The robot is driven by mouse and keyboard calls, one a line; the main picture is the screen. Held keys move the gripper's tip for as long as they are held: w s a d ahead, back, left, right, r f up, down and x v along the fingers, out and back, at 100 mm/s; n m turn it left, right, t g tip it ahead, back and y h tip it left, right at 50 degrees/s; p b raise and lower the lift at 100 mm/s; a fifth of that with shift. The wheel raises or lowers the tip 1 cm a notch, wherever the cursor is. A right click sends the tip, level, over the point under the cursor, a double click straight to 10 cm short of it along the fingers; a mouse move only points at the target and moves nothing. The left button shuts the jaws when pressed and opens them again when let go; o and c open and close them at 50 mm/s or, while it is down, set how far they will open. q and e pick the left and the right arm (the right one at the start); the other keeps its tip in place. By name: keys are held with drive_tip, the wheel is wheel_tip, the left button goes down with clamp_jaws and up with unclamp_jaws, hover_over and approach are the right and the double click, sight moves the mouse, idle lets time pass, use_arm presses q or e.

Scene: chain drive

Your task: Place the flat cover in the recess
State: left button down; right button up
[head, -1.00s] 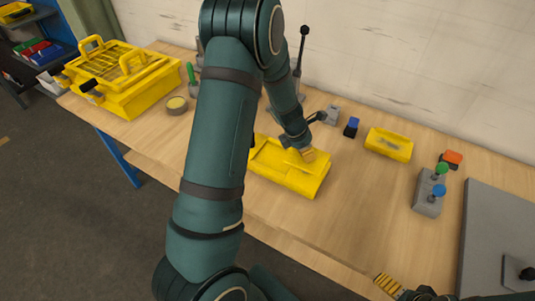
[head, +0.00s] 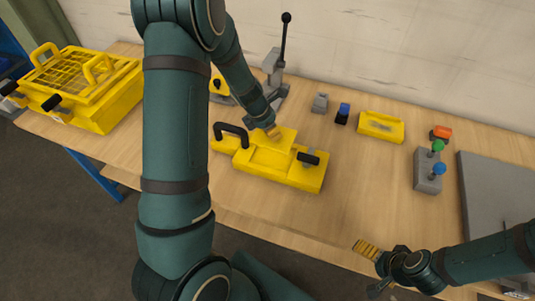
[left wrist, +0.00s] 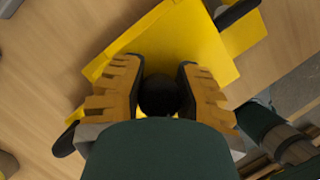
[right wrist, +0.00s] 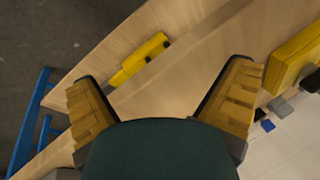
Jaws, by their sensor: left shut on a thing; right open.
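The flat cover (left wrist: 165,40) is a thin yellow plate with a dark round knob (left wrist: 158,95). My left gripper (head: 274,134) is shut on this knob, between both fingers in the left wrist view. In the head view the cover (head: 282,142) is over the yellow housing (head: 295,178), near its far side. The recess (head: 270,160) shows partly as a shallow step in the housing's top. The gap between cover and housing cannot be judged. My right gripper (head: 366,249) is open and empty near the table's front edge; its spread fingers fill the right wrist view (right wrist: 165,90).
Black handles (head: 231,131) (head: 308,158) stand by the housing's two ends. A lever press (head: 275,75) stands behind. Table between housing and button box is clear.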

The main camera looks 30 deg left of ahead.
use_arm(q)
drive_tip(key=b, duration=0.2)
hover_over(275, 154)
drive_tip(key=s, duration=0.1)
drive_tip(key=f, duration=0.3)
drive_tip(key=a+f, duration=0.1)
drive_tip(key=f, duration=0.1)
drive_tip(key=shift+f, duration=0.25)
drive_tip(key=shift+f+b, duration=0.95)
drive_tip(key=shift+f, duration=1.35)
use_arm(e)
drive_tip(key=f, duration=0.2)
drive_tip(key=s+f, duration=0.1)
drive_tip(key=f, duration=0.1)
drive_tip(key=shift+s+a, duration=0.1)
drive_tip(key=shift+s, duration=0.05)
use_arm(q)
drive_tip(key=c, duration=0.8)
unclamp_jaws()
drive_tip(key=shift+f, duration=0.1)
drive_tip(key=shift+o, duration=0.2)
drive_tip(key=shift+s, duration=0.1)
